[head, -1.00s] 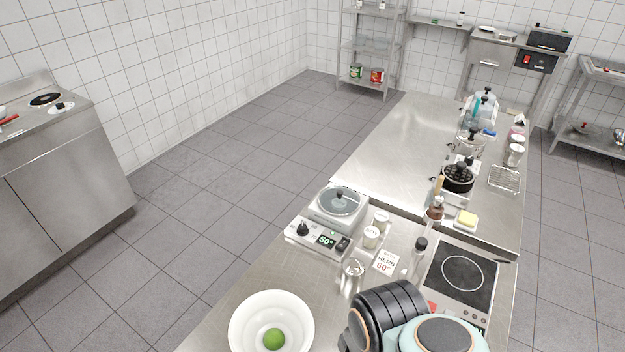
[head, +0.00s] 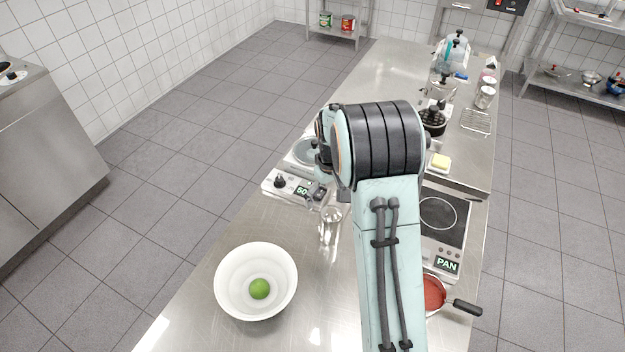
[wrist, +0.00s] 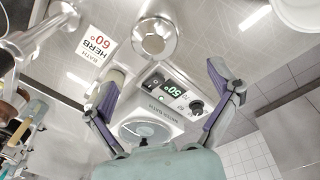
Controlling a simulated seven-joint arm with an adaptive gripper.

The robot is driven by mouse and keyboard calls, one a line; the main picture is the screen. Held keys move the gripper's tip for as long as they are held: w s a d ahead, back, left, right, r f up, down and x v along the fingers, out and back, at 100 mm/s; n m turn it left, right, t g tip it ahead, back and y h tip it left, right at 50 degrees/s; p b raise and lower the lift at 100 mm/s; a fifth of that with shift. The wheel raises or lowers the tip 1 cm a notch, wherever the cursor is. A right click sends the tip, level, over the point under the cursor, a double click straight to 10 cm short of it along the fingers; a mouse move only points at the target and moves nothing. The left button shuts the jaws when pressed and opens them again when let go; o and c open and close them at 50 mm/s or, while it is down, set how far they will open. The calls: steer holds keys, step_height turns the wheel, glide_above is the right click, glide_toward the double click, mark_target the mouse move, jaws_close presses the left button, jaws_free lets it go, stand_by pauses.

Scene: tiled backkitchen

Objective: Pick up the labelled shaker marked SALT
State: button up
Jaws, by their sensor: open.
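I cannot read a SALT label in either view now. My gripper (wrist: 165,78) is open over the counter, with its fingers on either side of the heating unit's display in the wrist view. In the head view my arm hides much of this area. A clear and metallic round-topped vessel (wrist: 154,38) stands beyond the fingertips; it also shows in the head view (head: 330,226). A pale small container (wrist: 118,74) is partly hidden by the left finger, and its label is not visible. Nothing is held.
The heating unit (wrist: 172,108) shows 50°. A HERB BATH 60° card (wrist: 97,43) lies near the left finger. A white bowl (head: 233,298) holds a green lime (head: 260,288). A hob (head: 437,218) and a red-filled pan (head: 434,293) are at the right.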

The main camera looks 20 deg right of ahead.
mark_target(331, 223)
steer(key=shift+g, duration=0.4)
steer(key=f, duration=0.3)
steer(key=s+f, duration=0.1)
steer(key=f, duration=0.5)
steer(key=shift+s+d+f, duration=0.15)
steer(key=shift+d+f, duration=0.15)
steer(key=shift+d, duration=0.1)
steer(key=c, duration=1.3)
